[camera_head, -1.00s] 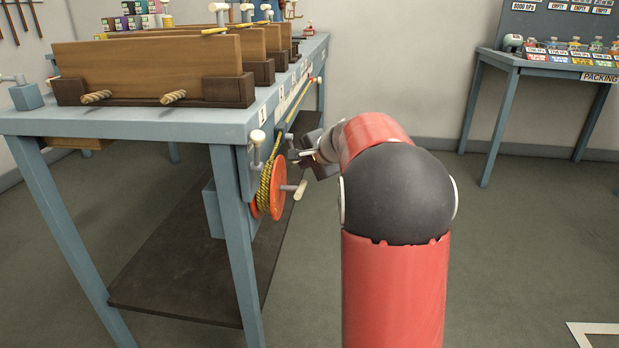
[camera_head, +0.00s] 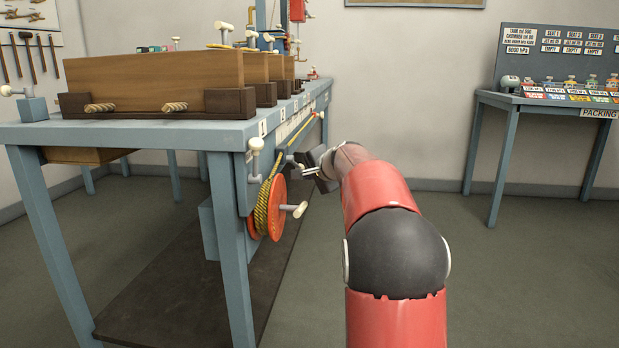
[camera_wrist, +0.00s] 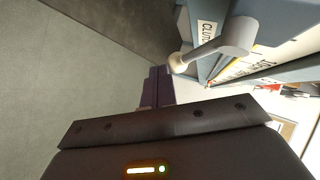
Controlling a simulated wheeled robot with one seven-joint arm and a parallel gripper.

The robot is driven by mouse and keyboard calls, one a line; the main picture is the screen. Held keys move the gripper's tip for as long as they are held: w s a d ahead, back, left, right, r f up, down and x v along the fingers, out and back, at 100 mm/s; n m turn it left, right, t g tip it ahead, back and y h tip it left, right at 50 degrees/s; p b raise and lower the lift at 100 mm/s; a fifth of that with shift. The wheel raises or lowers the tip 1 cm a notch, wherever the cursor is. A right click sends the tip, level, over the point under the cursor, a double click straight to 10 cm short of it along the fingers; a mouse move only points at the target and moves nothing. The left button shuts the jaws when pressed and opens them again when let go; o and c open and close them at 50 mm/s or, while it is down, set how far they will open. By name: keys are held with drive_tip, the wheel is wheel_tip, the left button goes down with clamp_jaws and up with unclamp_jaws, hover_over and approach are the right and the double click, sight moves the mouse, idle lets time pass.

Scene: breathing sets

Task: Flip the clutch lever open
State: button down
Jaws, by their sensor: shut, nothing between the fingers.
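The clutch lever (camera_wrist: 212,47) is a pale arm with a round knob, beside a label reading CLUTCH at the bench's edge in the wrist view. Its knob lies close to my fingertips, just to their upper right; I cannot tell whether they touch. My gripper (camera_wrist: 158,88) is shut and empty. In the head view my gripper (camera_head: 307,166) is beside the bench's right side, above and right of the orange rope drum. I cannot make out the clutch lever clearly there.
The blue-grey bench (camera_head: 130,132) carries wooden boxes. A white-knobbed lever (camera_head: 256,146) stands near its front corner. The orange drum (camera_head: 275,208) with yellow rope has a side handle (camera_head: 298,210). Open floor lies right, before the packing table (camera_head: 545,101).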

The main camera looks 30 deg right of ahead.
drive_tip(key=shift+s+a, duration=0.1)
idle(0.3)
drive_tip(key=shift+s+a+r+b, duration=0.2)
drive_tip(key=shift+s+a+b, duration=0.15)
drive_tip(key=shift+s, duration=0.2)
